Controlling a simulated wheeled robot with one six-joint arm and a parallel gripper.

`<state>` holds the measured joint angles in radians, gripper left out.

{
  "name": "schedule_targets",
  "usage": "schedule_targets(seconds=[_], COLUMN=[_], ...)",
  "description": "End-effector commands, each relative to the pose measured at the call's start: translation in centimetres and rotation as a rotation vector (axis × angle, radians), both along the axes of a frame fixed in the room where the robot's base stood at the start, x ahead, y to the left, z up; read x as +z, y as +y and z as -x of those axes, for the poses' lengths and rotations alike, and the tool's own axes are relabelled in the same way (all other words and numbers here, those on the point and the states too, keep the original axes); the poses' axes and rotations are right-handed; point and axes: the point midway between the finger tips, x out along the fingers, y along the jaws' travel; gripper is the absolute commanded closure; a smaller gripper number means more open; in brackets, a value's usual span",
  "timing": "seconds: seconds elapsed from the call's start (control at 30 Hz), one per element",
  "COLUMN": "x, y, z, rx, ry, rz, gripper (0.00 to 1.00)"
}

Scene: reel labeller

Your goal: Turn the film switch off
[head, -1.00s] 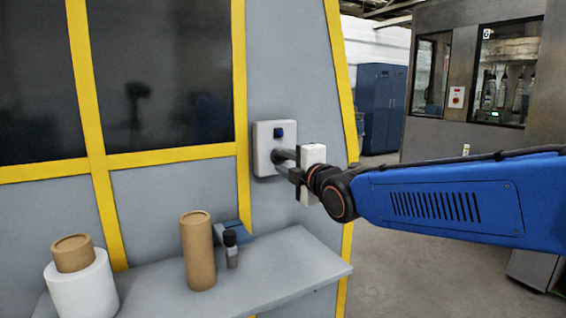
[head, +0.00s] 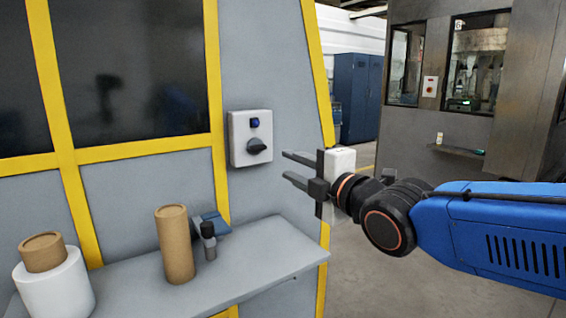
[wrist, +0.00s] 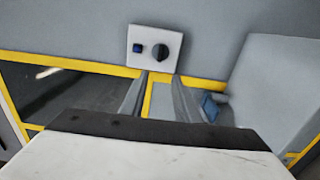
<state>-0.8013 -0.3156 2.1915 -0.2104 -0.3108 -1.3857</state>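A pale switch box (head: 236,150) is fixed to the grey machine wall, with a blue button or lamp (head: 255,123) above a black rotary knob (head: 258,146). The knob's grip looks slanted in the head view; I cannot read any marking for its setting. My gripper (head: 286,166) is open and empty, to the right of the box and apart from the knob. In the wrist view, the box (wrist: 135,62) with its knob (wrist: 160,46) lies beyond the two spread fingertips (wrist: 160,78).
A grey shelf (head: 245,260) below the box holds a brown cardboard tube (head: 175,245), a small black-topped item (head: 209,240), a blue-grey item (head: 220,222) and a white roll (head: 55,285) with a brown core. Open floor lies right of the machine.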

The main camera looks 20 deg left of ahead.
Motion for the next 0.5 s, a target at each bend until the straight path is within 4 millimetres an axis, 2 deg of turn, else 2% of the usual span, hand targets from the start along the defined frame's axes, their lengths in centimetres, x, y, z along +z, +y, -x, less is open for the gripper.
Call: schedule_targets(seconds=[0.2,0.5], x=[0.0,0.0], y=[-1.4,-1.7], z=[1.2,1.4], rx=[0.000,0.000], ry=[0.000,0.000], rz=[0.000,0.000], gripper=[0.71,0.71])
